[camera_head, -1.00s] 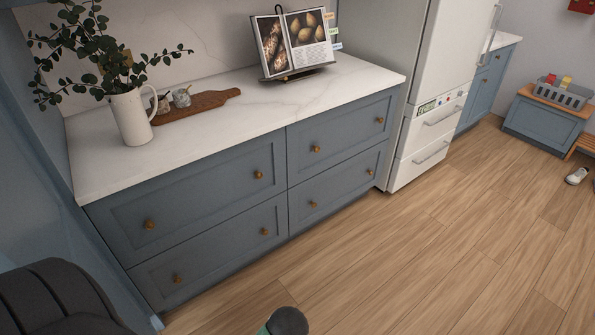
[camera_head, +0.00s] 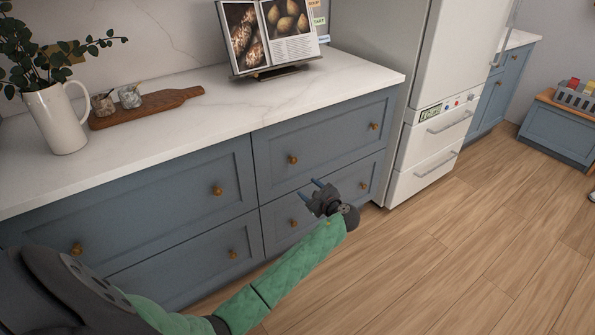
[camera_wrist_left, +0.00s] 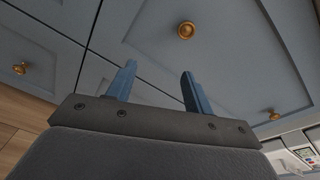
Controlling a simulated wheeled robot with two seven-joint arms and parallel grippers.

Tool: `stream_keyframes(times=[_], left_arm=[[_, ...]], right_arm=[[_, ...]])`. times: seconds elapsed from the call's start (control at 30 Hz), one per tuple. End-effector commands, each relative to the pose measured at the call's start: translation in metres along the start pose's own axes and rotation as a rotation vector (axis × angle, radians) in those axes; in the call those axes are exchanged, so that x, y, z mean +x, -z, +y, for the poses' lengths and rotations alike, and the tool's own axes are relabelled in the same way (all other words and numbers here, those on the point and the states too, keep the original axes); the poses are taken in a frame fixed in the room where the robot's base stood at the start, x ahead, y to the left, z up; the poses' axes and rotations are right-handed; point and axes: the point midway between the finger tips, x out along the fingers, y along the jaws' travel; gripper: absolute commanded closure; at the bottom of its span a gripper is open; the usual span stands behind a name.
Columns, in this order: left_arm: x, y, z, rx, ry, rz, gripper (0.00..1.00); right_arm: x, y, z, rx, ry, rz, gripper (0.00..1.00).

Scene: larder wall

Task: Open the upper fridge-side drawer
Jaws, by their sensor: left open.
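The upper fridge-side drawer (camera_head: 330,138) is the blue-grey front at the upper right of the cabinet, beside the fridge, and looks shut. It has a left brass knob (camera_head: 292,159) and a right brass knob (camera_head: 373,126). In the left wrist view, its left knob (camera_wrist_left: 186,30) is beyond the fingertips and its right knob (camera_wrist_left: 274,115) is at the lower right. My left gripper (camera_head: 318,184) is open and empty, in front of the lower fridge-side drawer and below the upper one's left knob. In the left wrist view its blue fingers (camera_wrist_left: 159,72) stand apart. My right gripper is not in view.
The lower fridge-side drawer (camera_head: 340,190) is partly hidden by my gripper. The white fridge (camera_head: 455,70) stands to the right. The marble worktop (camera_head: 250,102) overhangs the drawers and holds a cookbook stand, board and jug.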

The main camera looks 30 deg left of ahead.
Motion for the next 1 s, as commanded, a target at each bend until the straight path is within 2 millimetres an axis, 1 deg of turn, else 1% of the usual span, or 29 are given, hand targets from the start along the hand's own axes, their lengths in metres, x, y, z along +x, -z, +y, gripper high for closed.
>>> stream_keyframes(times=[0.03,0.13,0.2,0.3,0.47,0.7,0.8,1.0], left_arm=[[0.011,-0.003,-0.011,0.041,0.009,-0.041,0.48],[0.024,-0.013,-0.027,0.107,0.022,-0.101,0.48],[0.029,-0.017,-0.034,0.136,0.026,-0.126,0.48],[0.035,-0.021,-0.038,0.157,0.027,-0.144,0.48],[0.051,-0.025,-0.039,0.160,0.026,-0.148,0.48],[0.085,-0.030,-0.040,0.158,0.026,-0.146,0.48],[0.096,-0.031,-0.041,0.158,0.027,-0.146,0.48],[0.108,-0.032,-0.041,0.158,0.026,-0.143,0.48]], right_arm=[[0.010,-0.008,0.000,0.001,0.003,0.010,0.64],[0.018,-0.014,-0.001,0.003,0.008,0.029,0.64],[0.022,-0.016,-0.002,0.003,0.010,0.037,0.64],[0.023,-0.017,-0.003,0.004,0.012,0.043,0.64],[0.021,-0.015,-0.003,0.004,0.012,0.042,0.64],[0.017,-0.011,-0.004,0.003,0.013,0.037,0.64],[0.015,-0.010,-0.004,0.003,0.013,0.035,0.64],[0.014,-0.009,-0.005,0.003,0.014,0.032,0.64]])
